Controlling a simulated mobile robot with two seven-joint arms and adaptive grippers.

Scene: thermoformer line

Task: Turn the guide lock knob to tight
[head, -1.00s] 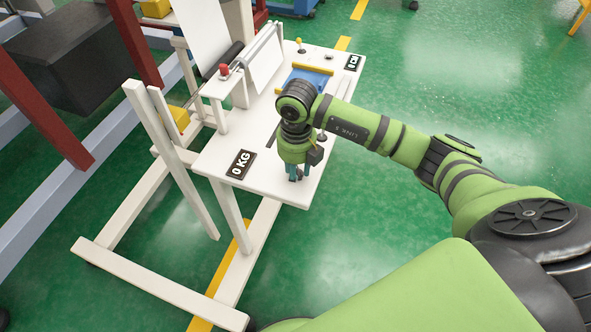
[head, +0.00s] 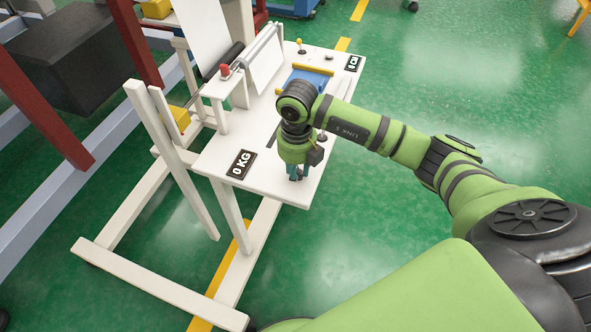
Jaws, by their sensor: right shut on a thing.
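My right gripper (head: 297,177) points down at the near corner of the white table (head: 215,160). Its teal fingers are shut on a small dark thing at the tabletop, which I take to be the guide lock knob. The fingers and wrist hide nearly all of it, so its angle and any tight mark cannot be read. My left gripper is out of view.
A "0 KG" display (head: 241,164) lies left of the gripper.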

